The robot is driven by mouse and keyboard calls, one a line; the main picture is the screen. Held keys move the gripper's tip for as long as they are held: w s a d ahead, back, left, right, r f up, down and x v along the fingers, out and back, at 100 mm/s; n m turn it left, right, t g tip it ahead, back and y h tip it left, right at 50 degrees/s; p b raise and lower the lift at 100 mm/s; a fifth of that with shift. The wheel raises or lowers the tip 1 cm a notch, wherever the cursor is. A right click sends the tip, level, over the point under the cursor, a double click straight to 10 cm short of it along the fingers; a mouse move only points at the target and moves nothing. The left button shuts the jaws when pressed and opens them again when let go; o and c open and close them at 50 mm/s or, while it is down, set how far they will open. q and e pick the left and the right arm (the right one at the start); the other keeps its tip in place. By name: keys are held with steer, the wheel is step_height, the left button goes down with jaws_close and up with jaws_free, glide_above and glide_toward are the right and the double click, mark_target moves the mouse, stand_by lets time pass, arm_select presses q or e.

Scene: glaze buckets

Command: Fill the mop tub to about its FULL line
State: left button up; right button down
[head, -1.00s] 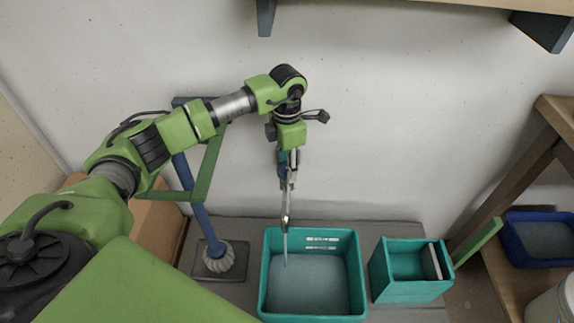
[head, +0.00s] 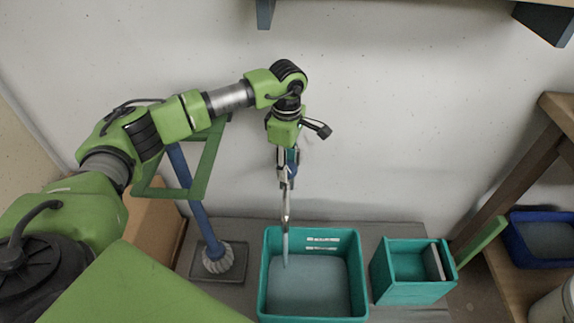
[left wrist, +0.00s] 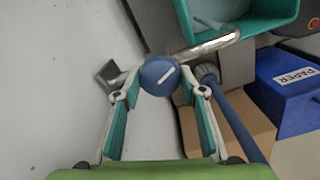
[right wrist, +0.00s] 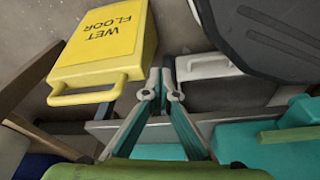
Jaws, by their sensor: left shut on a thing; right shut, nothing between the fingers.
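The teal mop tub (head: 363,280) stands under the tap spout (head: 286,210). A pale stream runs from the spout into the greyish water (head: 308,285) in the tub. Two white marks (head: 322,243) show on the tub's back inner wall; the water surface looks a little below the lower one, and their lettering is too small to read. My left gripper (head: 287,166) is shut on the blue tap knob (left wrist: 158,76), with the chrome pipe (left wrist: 212,46) behind it in the left wrist view. My right gripper (right wrist: 167,76) is shut and empty, away from the tub.
A smaller teal box (head: 405,292) stands right of the tub. A blue-handled mop (head: 216,258) stands left of it. A blue bin (head: 540,240) is at far right. The right wrist view shows a yellow wet-floor sign (right wrist: 105,45); the left wrist view shows a blue PAPER box (left wrist: 290,95).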

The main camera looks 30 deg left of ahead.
arm_select(q)
steer(key=shift+m, duration=1)
steer(key=o, duration=1.1)
steer(key=shift+r, duration=3.8)
